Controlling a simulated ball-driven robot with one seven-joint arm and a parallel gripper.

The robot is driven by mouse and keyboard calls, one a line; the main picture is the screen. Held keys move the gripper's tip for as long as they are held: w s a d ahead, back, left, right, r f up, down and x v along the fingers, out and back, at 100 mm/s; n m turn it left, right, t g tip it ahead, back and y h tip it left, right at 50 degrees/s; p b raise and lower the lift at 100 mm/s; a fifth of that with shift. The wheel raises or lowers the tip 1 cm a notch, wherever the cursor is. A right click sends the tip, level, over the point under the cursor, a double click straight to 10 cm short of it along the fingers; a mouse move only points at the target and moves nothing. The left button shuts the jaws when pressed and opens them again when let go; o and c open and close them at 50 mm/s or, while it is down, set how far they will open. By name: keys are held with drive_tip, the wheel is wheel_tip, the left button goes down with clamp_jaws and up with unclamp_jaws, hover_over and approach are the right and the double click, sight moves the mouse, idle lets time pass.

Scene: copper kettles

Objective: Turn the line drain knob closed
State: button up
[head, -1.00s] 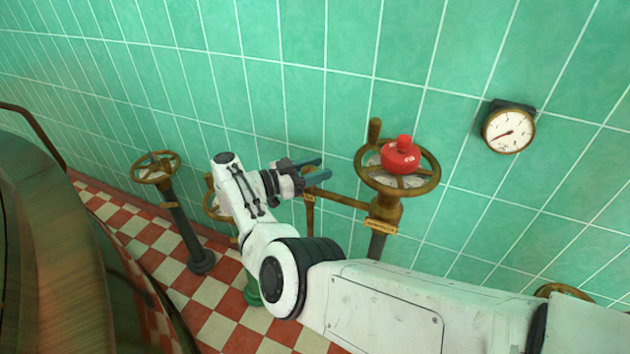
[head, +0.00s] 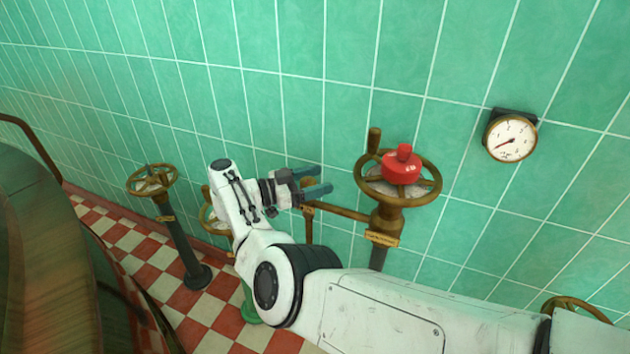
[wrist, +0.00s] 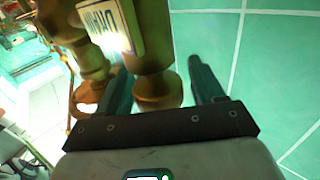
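My gripper (head: 326,179) is open, its two dark teal fingers apart, left of the large brass handwheel (head: 430,192) and close to the tiled wall. In the wrist view, a brass fitting (wrist: 150,35) with a white label (wrist: 107,25) stands in front of my fingers (wrist: 158,68); its lower end shows between them, and contact cannot be told. The label is too blurred to read. In the head view, a small tagged brass fitting (head: 308,212) on the side pipe sits just below my gripper. I cannot tell which part is the line drain knob.
A gauge (head: 511,138) hangs on the wall at right. Another handwheel (head: 152,180) stands at left on a dark column. A big rounded vessel (head: 45,260) fills the left edge.

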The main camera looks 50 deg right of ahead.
drive_tip(key=shift+a, duration=0.1)
drive_tip(key=b+v, duration=0.8)
drive_tip(key=v, duration=0.2)
drive_tip(key=shift+w+a, duration=0.25)
drive_tip(key=shift+a, duration=0.05)
idle(0.4)
